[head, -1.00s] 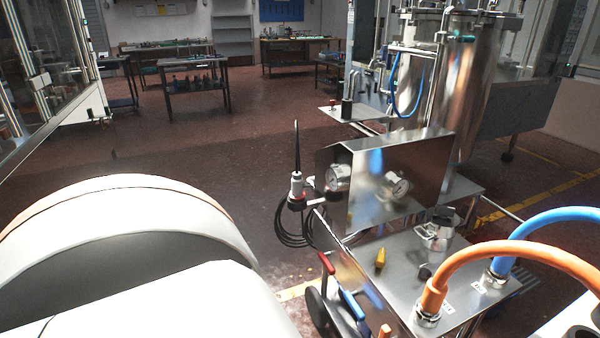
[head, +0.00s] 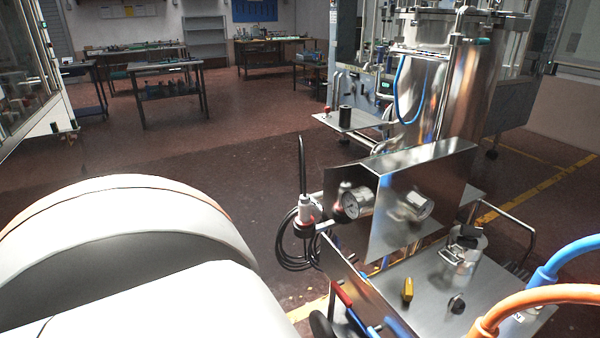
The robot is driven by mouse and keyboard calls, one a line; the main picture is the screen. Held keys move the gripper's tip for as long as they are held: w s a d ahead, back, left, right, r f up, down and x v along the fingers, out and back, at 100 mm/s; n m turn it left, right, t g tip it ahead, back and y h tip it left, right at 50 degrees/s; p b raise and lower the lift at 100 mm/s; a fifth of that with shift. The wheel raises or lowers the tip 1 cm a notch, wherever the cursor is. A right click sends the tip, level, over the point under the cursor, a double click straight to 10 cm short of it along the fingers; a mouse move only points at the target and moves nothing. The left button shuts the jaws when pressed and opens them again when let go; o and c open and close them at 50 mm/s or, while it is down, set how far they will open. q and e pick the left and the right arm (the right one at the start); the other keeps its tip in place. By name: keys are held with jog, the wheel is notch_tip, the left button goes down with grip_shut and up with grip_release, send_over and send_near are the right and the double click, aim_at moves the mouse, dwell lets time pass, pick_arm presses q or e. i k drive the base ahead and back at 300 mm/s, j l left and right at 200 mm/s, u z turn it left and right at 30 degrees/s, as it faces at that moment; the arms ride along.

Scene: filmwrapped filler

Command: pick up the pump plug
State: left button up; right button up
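What looks like the pump plug (head: 305,211) is a small grey-white plug with a dark base band and a black cable rising from its top. It stands upright in a bracket at the left end of the metal panel, in the middle of the head view. A coil of black cable (head: 290,250) hangs under and beside it. Neither of my grippers is in view. A large white part of my own body fills the lower left, well apart from the plug.
A steel cart top (head: 430,290) carries a yellow knob (head: 407,290); orange (head: 540,296) and blue (head: 570,258) hoses arch at right. A steel tank (head: 450,90) stands behind. Floor left of the plug is clear.

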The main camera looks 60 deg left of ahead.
aim_at(305, 219)
jog(key=j, duration=0.65)
jog(key=k+j, duration=0.1)
jog(key=j, duration=0.55)
jog(key=k+j, duration=0.1)
jog(key=j, duration=0.5)
jog(key=i+z, duration=0.05)
